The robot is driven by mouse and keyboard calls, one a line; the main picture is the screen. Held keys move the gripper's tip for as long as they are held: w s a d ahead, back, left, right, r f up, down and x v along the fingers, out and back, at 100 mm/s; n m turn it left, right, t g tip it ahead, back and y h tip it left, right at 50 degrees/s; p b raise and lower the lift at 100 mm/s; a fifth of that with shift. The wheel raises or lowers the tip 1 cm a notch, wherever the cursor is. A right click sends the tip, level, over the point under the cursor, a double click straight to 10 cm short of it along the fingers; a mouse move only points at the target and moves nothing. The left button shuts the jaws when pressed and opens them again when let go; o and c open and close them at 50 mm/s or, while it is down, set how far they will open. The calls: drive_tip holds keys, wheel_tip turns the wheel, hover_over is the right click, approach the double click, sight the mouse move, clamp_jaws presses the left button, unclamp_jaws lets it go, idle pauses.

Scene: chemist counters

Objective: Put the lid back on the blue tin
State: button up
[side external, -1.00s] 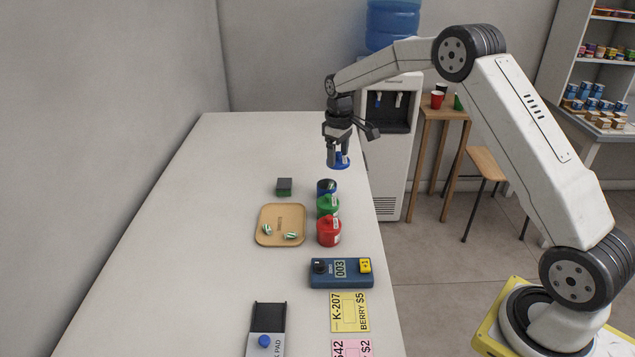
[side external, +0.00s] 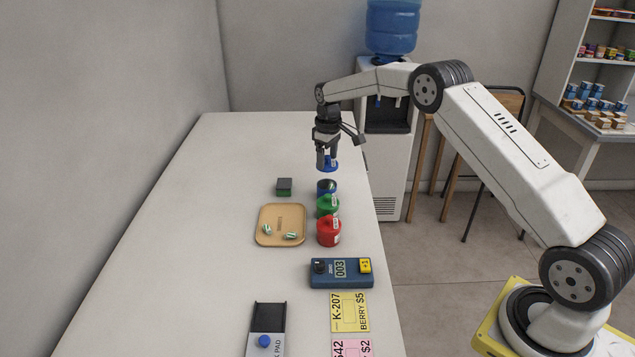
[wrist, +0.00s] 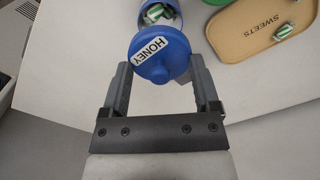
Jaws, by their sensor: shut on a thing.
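My gripper (side external: 327,166) is shut on the blue lid (side external: 331,164), which has a round knob. In the wrist view the lid (wrist: 160,58) sits between the two fingers and carries a white label reading HONEY. The open blue tin (side external: 327,188) stands on the counter below the gripper, with the lid held apart above it. In the wrist view the tin (wrist: 143,22) shows just beyond the lid, with green-and-white striped sweets inside. The lid hides part of the tin there.
A green tin (side external: 327,206) and a red tin (side external: 329,232) stand in line in front of the blue one. A tan tray (side external: 281,243) with two striped sweets lies to the left. The counter's left side is clear.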

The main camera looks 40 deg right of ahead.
drive_tip(key=shift+f, duration=3.05)
drive_tip(key=shift+f, duration=0.15)
idle(0.4)
drive_tip(key=o, duration=1.2)
drive_tip(key=shift+c, duration=0.2)
drive_tip(key=shift+r, duration=3.5)
clamp_jaws()
